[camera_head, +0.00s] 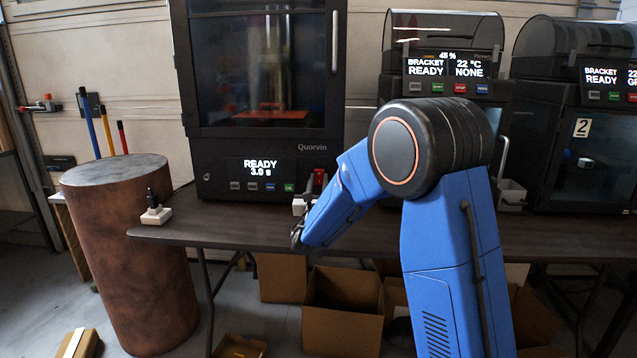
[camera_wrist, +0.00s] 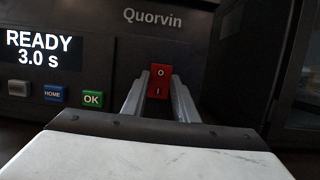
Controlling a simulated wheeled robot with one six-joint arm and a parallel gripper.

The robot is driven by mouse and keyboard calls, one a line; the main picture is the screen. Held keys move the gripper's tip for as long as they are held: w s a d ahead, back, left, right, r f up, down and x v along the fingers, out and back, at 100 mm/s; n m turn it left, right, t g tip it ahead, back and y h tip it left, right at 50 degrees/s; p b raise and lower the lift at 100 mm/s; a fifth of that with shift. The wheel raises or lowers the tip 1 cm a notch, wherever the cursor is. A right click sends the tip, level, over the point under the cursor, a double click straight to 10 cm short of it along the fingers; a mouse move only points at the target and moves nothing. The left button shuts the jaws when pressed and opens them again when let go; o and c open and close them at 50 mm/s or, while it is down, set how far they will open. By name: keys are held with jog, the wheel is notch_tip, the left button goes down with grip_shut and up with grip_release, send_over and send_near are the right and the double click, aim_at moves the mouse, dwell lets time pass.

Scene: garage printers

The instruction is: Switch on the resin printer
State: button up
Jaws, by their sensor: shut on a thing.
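The resin printer (camera_head: 262,140) is a tall dark Quorvin machine with a clear front window, standing on the table. Its display (camera_head: 260,168) is lit and reads READY 3.0 s; the display also shows in the wrist view (camera_wrist: 40,48). A red rocker switch (camera_wrist: 159,73), marked O above and I below, sits on the front panel under the name. It also shows in the head view (camera_head: 319,176). My gripper (camera_wrist: 159,94) has its two grey fingers on either side of the switch, shut on it. The head view shows the gripper only partly.
Buttons, including HOME (camera_wrist: 54,94) and a green OK (camera_wrist: 92,99), lie left of the switch. Two other printers (camera_head: 443,60) (camera_head: 580,120) stand to the right. A small white block with a black plug (camera_head: 155,214) sits at the table's left end. Cardboard boxes (camera_head: 340,310) lie below.

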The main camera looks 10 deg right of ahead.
jog(key=o, duration=1.1)
jog(key=shift+c, duration=0.2)
jog(key=shift+s, duration=0.1)
jog(key=v, duration=1.7)
jog(key=shift+s, duration=0.1)
